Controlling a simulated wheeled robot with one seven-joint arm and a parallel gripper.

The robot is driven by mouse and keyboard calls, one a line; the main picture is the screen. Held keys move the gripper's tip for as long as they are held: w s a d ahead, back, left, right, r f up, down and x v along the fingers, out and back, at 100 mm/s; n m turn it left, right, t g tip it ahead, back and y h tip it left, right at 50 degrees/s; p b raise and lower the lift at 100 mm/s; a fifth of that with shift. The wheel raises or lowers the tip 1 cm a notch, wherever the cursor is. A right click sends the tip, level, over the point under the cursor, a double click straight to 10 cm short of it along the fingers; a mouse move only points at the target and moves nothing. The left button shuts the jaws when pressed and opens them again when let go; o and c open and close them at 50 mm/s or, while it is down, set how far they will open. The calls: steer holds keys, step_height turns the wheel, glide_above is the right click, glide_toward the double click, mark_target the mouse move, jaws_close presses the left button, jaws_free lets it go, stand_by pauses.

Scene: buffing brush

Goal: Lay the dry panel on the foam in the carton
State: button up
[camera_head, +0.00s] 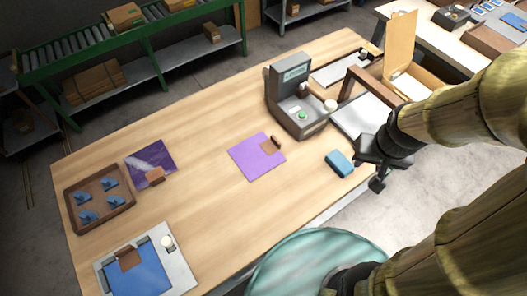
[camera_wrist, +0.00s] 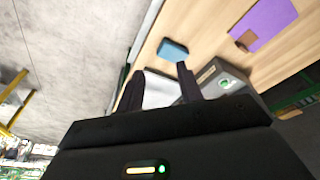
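A plain purple panel (camera_head: 257,156) with a small brown block at its edge lies mid-table; it also shows in the wrist view (camera_wrist: 268,20). A second purple panel (camera_head: 150,160), with a whitish streak and a brown block, lies further left. A blue panel (camera_head: 138,280) with a brown block lies on a grey plate at the near left. I cannot tell for sure which is dry. The open carton (camera_head: 402,42) stands at the upper right with a pale surface inside, perhaps the foam. My gripper (camera_head: 377,172) is open and empty past the table's right edge; its fingers are apart in the wrist view (camera_wrist: 160,88).
A grey machine (camera_head: 290,75) with a screen and green button stands mid-right. A blue block (camera_head: 340,162) lies near the edge. A brown frame (camera_head: 350,88) stands over a pale plate. A brown tray (camera_head: 128,212) holds several blue pieces. The table between the panels is clear.

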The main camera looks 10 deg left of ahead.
steer(key=shift+o, duration=0.4)
steer(key=o, duration=0.4)
steer(key=shift+o, duration=1.4)
steer(key=shift+w+a+n, duration=0.25)
steer(key=shift+w+n, duration=0.1)
steer(key=shift+n, duration=0.05)
steer(key=n+g, duration=0.3)
steer(key=n, duration=2.4)
glide_above(276, 140)
step_height(276, 140, down, 5)
steer(key=shift+r, duration=0.15)
step_height(276, 140, down, 12)
steer(key=shift+f+p, duration=0.1)
steer(key=shift+p, duration=0.55)
